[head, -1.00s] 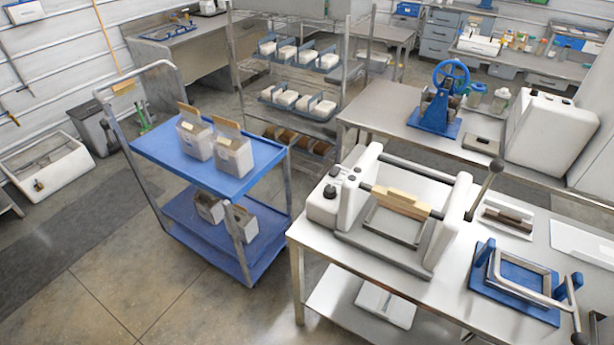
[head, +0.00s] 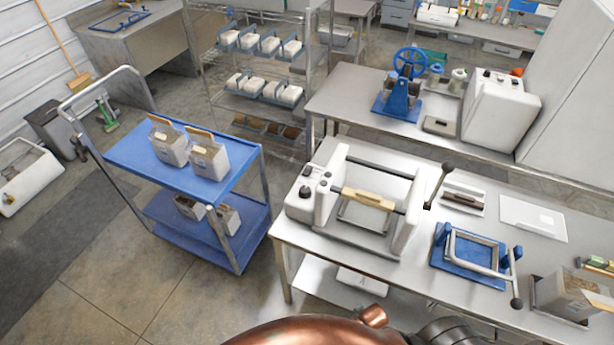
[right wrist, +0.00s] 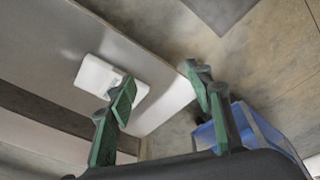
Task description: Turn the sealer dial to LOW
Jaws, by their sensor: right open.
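The white sealer (head: 340,208) stands on the near steel table, with a wooden-gripped bar (head: 368,199) across its frame. Black dials (head: 305,191) sit on its left end housing; their settings are too small to read. My right gripper (right wrist: 165,85) shows in the right wrist view, its green fingers apart with nothing between them. It is away from the sealer dials, with a white box (right wrist: 112,76) on a shelf and the floor beyond it. In the head view neither gripper shows; only a copper-coloured part of my arm is at the bottom edge.
A blue cart (head: 120,150) with several bags stands left of the table. A blue-based frame press (head: 470,250) and a lever (head: 438,185) are right of the sealer. A tray with a bag (head: 565,295) sits at the table's right end.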

